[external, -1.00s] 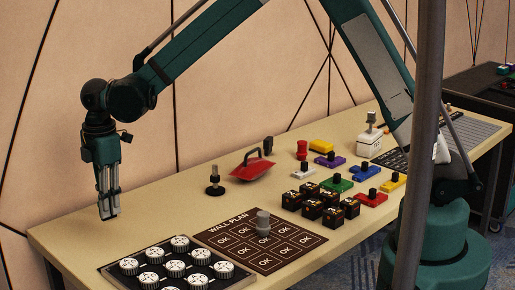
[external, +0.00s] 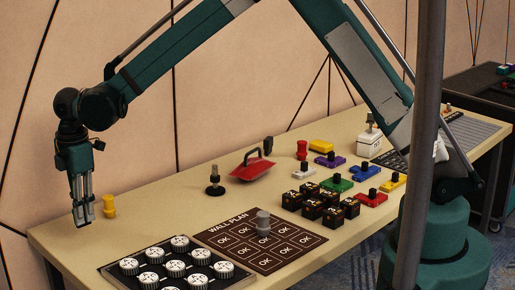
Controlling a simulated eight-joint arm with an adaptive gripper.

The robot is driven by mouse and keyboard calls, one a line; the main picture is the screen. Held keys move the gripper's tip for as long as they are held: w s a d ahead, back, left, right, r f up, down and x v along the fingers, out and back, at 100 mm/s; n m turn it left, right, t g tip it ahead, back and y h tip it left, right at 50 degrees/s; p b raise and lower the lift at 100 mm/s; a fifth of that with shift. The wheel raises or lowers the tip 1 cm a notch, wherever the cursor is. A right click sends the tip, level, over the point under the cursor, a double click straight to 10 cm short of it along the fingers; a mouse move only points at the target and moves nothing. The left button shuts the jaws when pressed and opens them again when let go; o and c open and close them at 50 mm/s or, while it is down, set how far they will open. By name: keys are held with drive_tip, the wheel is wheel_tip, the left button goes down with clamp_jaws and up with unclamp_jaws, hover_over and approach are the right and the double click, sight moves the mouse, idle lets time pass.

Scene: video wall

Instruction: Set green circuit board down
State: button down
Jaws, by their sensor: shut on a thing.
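A green board with a black knob (external: 337,184) lies on the table among other coloured pieces, right of centre in the external view. My gripper (external: 84,222) is far from it, low at the table's left end, pointing down. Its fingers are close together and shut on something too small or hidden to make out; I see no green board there. A small yellow piece (external: 109,206) stands on the table just right of my fingers.
A wall plan board (external: 290,254) with a grey knob and a tray of white knobs (external: 106,273) lie at the front. Black cubes (external: 312,209), a red handled tool (external: 252,171) and a black-based post (external: 214,188) stand nearby. The table's left-middle is clear.

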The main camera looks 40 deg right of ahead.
sight(84, 225)
drive_tip(key=shift+f+b, duration=0.5)
drive_tip(key=shift+f, duration=2.55)
drive_tip(key=shift+f+b, duration=0.4)
drive_tip(key=shift+f, duration=1.45)
drive_tip(key=shift+f, duration=0.2)
drive_tip(key=c, duration=2.5)
unclamp_jaws()
drive_tip(key=shift+r, duration=0.2)
wheel_tip(84, 225, up, 12)
drive_tip(key=shift+p, duration=1)
